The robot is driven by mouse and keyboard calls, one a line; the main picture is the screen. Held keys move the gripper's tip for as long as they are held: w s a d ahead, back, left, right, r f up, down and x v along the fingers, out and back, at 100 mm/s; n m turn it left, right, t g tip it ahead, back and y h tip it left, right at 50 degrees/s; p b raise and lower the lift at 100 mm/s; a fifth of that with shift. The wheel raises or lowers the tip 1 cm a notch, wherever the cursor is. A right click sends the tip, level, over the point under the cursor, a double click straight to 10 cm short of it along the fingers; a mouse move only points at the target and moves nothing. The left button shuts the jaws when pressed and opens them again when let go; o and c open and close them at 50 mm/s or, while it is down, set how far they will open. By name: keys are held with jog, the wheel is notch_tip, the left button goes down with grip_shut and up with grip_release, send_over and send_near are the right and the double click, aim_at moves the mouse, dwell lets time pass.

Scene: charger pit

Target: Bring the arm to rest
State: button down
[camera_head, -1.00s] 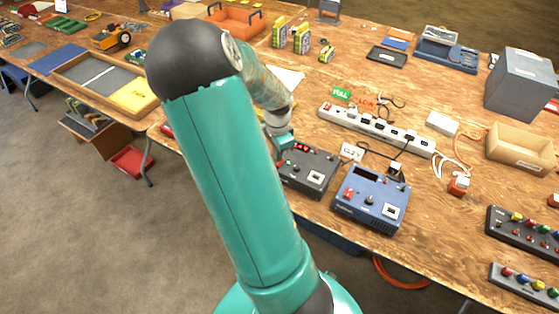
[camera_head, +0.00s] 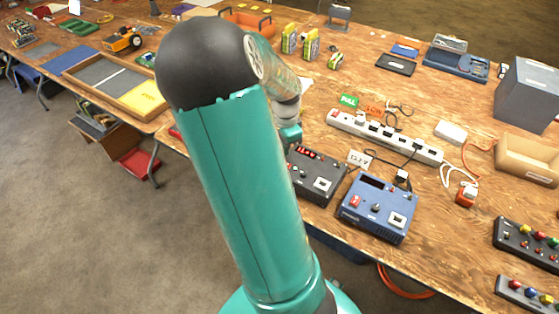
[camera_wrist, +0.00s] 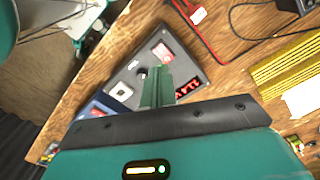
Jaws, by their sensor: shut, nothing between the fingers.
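My arm rises in front of the table in the head view, its elbow up and its forearm reaching down behind it. My gripper (camera_head: 290,135) is just above the far left edge of the black charger (camera_head: 317,176). In the wrist view my gripper (camera_wrist: 157,82) is shut and empty, its fingers together over the black charger (camera_wrist: 150,70). Whether the fingertips touch the charger I cannot tell. The black charger has a lit red display. The blue charger (camera_head: 377,207) stands to its right with a dark display, and it shows partly in the wrist view (camera_wrist: 92,108).
A white power strip (camera_head: 385,136) with plugs and cables lies behind the chargers. A cardboard tray (camera_head: 527,160) and a grey box (camera_head: 527,92) stand at the right. A wooden tray (camera_head: 85,68) is at the left. The table's front edge runs below the chargers.

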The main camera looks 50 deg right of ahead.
dwell(0.3)
jog(key=w+a+r+n+t, duration=0.1)
jog(key=w+a+r+n, duration=0.1)
jog(key=a+r+n, duration=0.35)
jog(key=w+a+r+n+t+y, duration=0.1)
jog(key=a+r+n, duration=0.1)
jog(key=a, duration=0.7)
jog(key=w+a+r+n+t, duration=0.1)
jog(key=w+a+r+n, duration=0.1)
jog(key=a+r+n, duration=0.35)
jog(key=s+a+r+n+t, duration=0.1)
jog(key=s+a+r+n, duration=0.1)
jog(key=a, duration=0.3)
jog(key=s+a+r+n, duration=0.2)
jog(key=s+a+n, duration=0.1)
jog(key=a+n, duration=0.1)
jog(key=s+a+r+n+t+h, duration=0.1)
jog(key=s+a+r+n, duration=0.1)
jog(key=a, duration=0.5)
jog(key=shift+s+r+n+t, duration=0.35)
jog(key=shift+s+n, duration=0.1)
jog(key=shift+n, duration=0.55)
